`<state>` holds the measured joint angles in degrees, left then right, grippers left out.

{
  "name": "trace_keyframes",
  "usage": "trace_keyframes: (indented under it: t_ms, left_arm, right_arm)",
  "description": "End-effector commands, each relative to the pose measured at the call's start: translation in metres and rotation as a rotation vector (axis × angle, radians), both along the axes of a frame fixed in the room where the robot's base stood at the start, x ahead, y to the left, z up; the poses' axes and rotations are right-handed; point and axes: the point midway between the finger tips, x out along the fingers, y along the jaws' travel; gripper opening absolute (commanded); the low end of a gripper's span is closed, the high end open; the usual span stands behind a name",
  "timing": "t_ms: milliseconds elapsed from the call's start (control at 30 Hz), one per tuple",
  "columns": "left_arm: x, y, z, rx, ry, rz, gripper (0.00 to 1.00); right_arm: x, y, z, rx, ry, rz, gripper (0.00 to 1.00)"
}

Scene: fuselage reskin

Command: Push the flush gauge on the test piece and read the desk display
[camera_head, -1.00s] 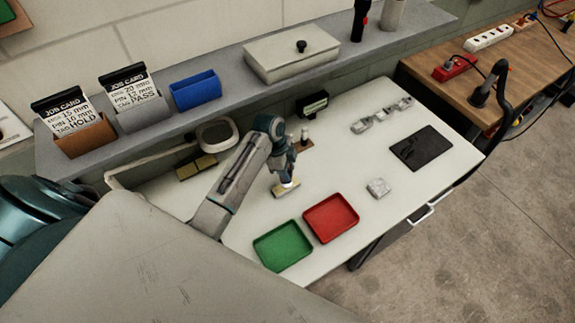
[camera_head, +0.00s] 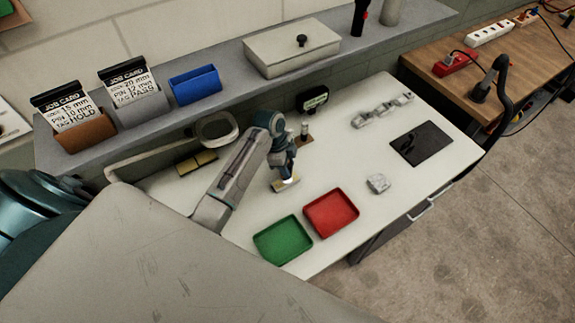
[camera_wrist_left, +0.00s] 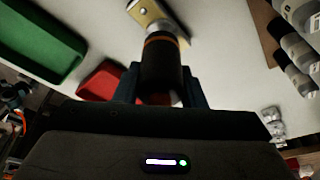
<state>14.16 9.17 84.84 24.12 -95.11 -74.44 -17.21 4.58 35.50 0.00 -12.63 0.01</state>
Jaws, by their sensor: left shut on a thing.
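My left gripper (camera_head: 285,170) is shut on the flush gauge (camera_wrist_left: 162,68), a dark cylinder with an orange band and a grey tip end. The test piece (camera_head: 286,186), a small pale brass plate on the table, lies right below the gripper in the head view. In the left wrist view the plate (camera_wrist_left: 145,10) shows a round feature and sits at the gauge's tip end; I cannot tell whether they touch. The desk display (camera_head: 314,99) stands behind the gripper, with a small greenish screen too small to read. My right gripper is not in view.
A green tray (camera_head: 283,240) and a red tray (camera_head: 331,213) lie in front of the gripper. A grey block (camera_head: 378,183), a dark pad (camera_head: 421,144) and several metal parts (camera_head: 382,111) are to the right. The shelf (camera_head: 222,98) behind holds job cards and boxes.

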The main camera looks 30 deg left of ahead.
Motion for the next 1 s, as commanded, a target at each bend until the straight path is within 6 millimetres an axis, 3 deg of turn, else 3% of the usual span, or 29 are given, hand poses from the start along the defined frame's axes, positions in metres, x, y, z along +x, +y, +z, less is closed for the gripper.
trace_keyframes:
  t_ms: [1000]
  left_arm:
    - [0.0002,-0.0001,-0.0068,0.0,-0.001,0.0,0.1]
  right_arm:
    - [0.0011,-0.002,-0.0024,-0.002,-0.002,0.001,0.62]
